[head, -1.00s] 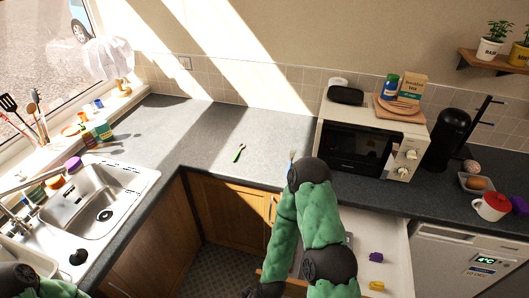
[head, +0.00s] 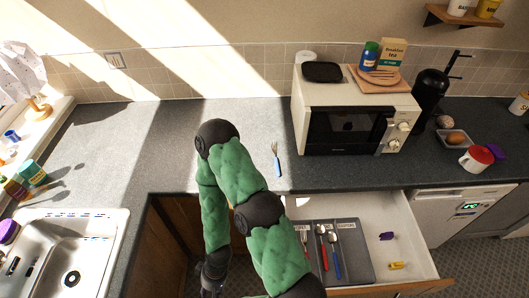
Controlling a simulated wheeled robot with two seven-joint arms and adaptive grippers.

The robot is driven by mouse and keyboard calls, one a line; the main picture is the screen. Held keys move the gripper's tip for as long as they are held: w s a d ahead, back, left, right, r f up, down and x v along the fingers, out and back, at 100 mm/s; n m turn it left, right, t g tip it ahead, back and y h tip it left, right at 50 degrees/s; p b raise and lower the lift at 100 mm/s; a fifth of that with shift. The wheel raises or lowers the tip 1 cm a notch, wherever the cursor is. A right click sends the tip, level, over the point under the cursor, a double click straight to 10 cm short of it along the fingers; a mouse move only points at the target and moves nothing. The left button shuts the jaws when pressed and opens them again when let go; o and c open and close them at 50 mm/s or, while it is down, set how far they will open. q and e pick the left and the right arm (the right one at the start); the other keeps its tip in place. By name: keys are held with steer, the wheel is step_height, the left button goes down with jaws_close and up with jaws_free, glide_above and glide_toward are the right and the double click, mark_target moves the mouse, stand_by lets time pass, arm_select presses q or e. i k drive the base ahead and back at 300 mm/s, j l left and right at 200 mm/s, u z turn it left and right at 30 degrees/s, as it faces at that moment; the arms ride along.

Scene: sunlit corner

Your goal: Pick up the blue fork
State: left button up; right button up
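The blue fork (head: 276,160) lies on the grey counter, left of the microwave. Its blue handle points toward the counter's front edge and its metal tines point to the back. One green-sleeved arm of mine, which I take to be the right, rises from the bottom, bends left of the fork and hangs down again. Its dark gripper (head: 210,287) is at the bottom edge, low and well away from the fork; its fingers cannot be made out. My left gripper is not in view.
An open drawer (head: 404,240) below the counter holds a grey cutlery tray (head: 358,268) with red- and blue-handled spoons (head: 336,254). The microwave (head: 345,118) stands right of the fork. The sink (head: 108,232) is at lower left. The counter behind the fork is clear.

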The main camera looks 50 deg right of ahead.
mark_target(273, 150)
steer(key=i+z, duration=0.1)
steer(key=z, duration=0.25)
steer(key=i+j+z, duration=0.1)
steer(key=z, duration=0.3)
steer(key=i+j+z, duration=0.1)
steer(key=z, duration=0.25)
